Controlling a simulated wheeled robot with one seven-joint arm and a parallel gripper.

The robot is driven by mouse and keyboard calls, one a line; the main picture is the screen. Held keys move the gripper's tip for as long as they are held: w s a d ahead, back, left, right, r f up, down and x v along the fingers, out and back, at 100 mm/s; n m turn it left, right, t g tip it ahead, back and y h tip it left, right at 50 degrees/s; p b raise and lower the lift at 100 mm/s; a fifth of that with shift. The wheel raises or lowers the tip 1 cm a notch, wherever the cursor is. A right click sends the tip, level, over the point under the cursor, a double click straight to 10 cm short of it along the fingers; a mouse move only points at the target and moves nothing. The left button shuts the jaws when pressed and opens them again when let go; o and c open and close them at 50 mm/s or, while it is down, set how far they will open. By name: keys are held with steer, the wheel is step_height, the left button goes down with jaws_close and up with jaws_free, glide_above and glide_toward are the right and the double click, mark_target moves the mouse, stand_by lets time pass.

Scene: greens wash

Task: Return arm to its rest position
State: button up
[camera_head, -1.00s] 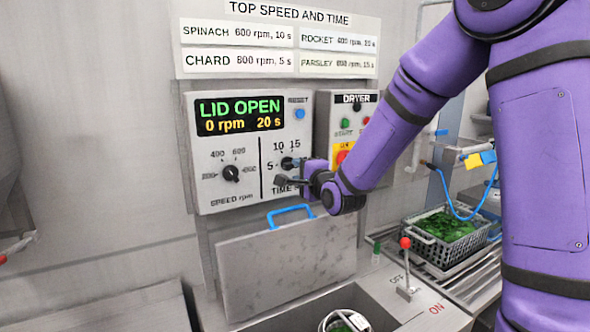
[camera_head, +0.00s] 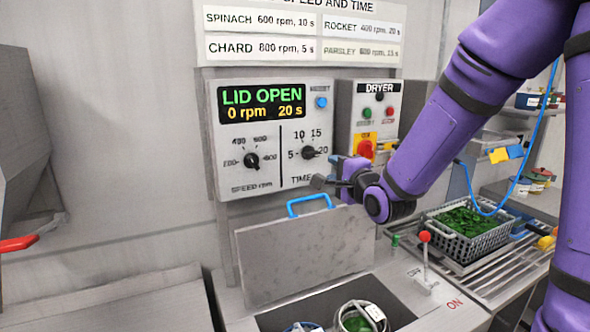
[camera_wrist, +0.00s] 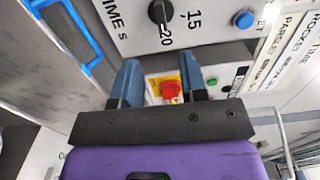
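My purple arm (camera_head: 440,130) reaches in from the right toward the control panel. My gripper (camera_head: 322,183) is empty, just below and right of the time dial (camera_head: 308,153) and apart from it. The wrist view shows its two fingers spread with a gap between (camera_wrist: 160,75). The time dial also shows there (camera_wrist: 160,12), beyond the fingers, with its pointer toward 20. The display (camera_head: 262,104) reads LID OPEN, 0 rpm, 20 s.
The raised lid (camera_head: 300,245) with a blue handle (camera_head: 308,203) stands below my gripper. A red-knobbed lever (camera_head: 425,238) is at its right. The dryer panel (camera_head: 375,110) is close behind my arm. A grey crate (camera_head: 462,245) of greens sits right.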

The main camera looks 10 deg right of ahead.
steer(key=s+d+r+n+g+h, duration=0.1)
steer(key=s+n+g, duration=0.5)
steer(key=s, duration=1)
steer(key=s+d+r+n+g+h, duration=0.2)
steer(key=s+n+g, duration=0.4)
steer(key=s+n, duration=0.4)
steer(key=s+d+r, duration=0.1)
steer(key=s+r, duration=0.1)
steer(key=s, duration=0.4)
steer(key=shift+d, duration=0.35)
